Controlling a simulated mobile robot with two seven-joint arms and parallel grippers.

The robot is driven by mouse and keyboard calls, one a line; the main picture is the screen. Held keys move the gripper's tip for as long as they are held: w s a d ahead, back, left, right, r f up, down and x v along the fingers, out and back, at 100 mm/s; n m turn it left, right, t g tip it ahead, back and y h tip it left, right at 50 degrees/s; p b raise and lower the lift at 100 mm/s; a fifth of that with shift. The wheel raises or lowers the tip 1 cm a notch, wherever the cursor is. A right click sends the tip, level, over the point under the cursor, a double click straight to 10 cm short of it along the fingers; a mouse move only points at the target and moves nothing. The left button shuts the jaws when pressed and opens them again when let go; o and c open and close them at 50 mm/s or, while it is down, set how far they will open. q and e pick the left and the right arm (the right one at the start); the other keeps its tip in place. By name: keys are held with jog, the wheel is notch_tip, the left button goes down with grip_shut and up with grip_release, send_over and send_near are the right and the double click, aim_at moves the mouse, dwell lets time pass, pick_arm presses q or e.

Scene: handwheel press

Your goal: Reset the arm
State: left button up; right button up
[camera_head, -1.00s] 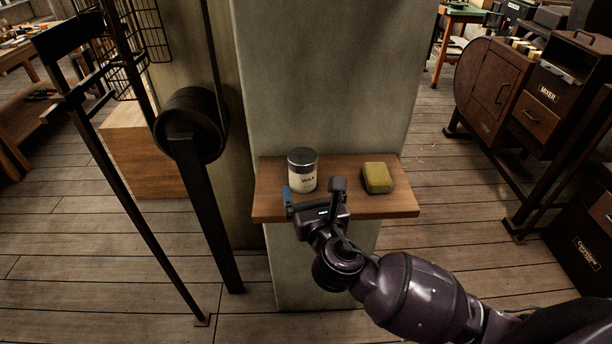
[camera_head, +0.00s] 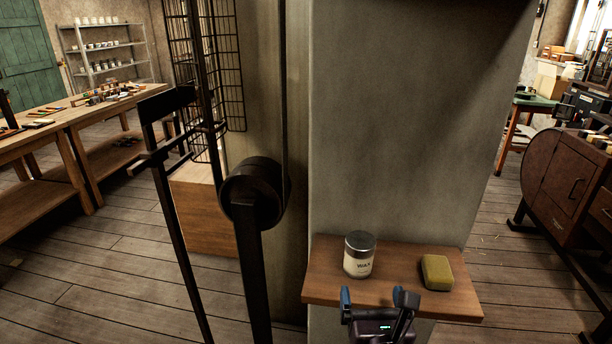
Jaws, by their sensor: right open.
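My right gripper (camera_head: 378,302) is at the bottom of the head view, in front of the near edge of a small wooden shelf (camera_head: 460,306). Its two fingers stand apart with nothing between them. A wax tin (camera_head: 359,256) with a dark lid stands upright on the shelf, just beyond the fingers. A yellow-green block (camera_head: 437,272) lies on the shelf to the right of the tin. Most of my right arm is below the picture. My left gripper is not in view.
The shelf is fixed to a grey pillar (camera_head: 400,120). Left of it stand a black post with a round drum (camera_head: 254,191) and a black metal frame (camera_head: 178,220). Workbenches (camera_head: 75,120) are at far left, and a dark red machine (camera_head: 565,180) is at right. Plank floor lies between.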

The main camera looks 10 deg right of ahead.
jog(key=s+d+f+m+g, duration=0.45)
jog(key=s+m, duration=0.25)
jog(key=m, duration=0.4)
jog(key=s+d+f+m+g, duration=0.4)
jog(key=s+m, duration=0.4)
jog(key=m, duration=0.4)
jog(key=s+d+f+m+g, duration=0.35)
jog(key=s+m+g, duration=0.3)
jog(key=m, duration=0.45)
jog(key=w+f+t+y, duration=0.1)
jog(key=w+f+t, duration=0.6)
jog(key=f+t, duration=0.2)
jog(key=shift+a+f+n, duration=0.3)
jog(key=shift+a+f, duration=0.05)
jog(key=shift+f, duration=0.15)
